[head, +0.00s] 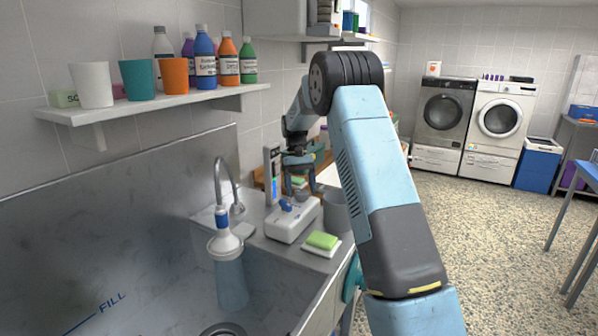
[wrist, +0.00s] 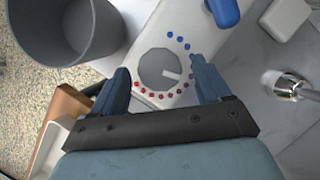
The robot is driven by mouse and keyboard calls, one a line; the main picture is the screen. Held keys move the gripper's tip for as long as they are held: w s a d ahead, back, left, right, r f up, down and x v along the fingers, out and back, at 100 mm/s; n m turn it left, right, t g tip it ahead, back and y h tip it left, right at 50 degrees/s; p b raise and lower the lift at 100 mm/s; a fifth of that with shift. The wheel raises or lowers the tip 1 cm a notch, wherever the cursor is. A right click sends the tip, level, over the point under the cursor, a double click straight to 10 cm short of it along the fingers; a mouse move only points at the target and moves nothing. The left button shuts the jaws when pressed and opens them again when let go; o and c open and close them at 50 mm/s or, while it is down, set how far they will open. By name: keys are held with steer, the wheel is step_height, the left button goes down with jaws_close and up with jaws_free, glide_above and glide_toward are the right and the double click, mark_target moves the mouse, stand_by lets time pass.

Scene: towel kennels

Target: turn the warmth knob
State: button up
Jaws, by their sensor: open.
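The warmth knob (wrist: 158,70) is a round grey dial with a pale pointer line, set on a white unit (head: 293,219). My gripper (wrist: 160,88) is open, with one blue finger on each side of the knob. I cannot tell whether the fingers touch it. In the head view my gripper (head: 297,185) hangs above the unit, and the knob (head: 301,196) shows small below it.
A grey bin or cup (wrist: 80,30) stands close beside the unit. A blue handle (wrist: 223,12) sits on the unit. A green sponge (head: 322,240) lies in front of it. The sink (head: 160,270) with its tap (head: 222,180) is to the left. A shelf (head: 150,103) holds bottles and cups.

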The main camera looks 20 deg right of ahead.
steer(key=v, duration=1.3)
steer(key=s+r+t, duration=0.3)
steer(key=s+r, duration=0.4)
steer(key=s, duration=0.4)
steer(key=s+r+t, duration=0.2)
steer(key=s+r, duration=0.5)
steer(key=s, duration=0.5)
steer(key=s+f+t, duration=0.2)
steer(key=s+f, duration=0.2)
steer(key=s, duration=0.9)
steer(key=s+f+t, duration=0.3)
steer(key=s+f, duration=0.1)
steer(key=s, duration=0.9)
steer(key=shift+s+a, duration=0.2)
steer(key=shift+a, duration=0.15)
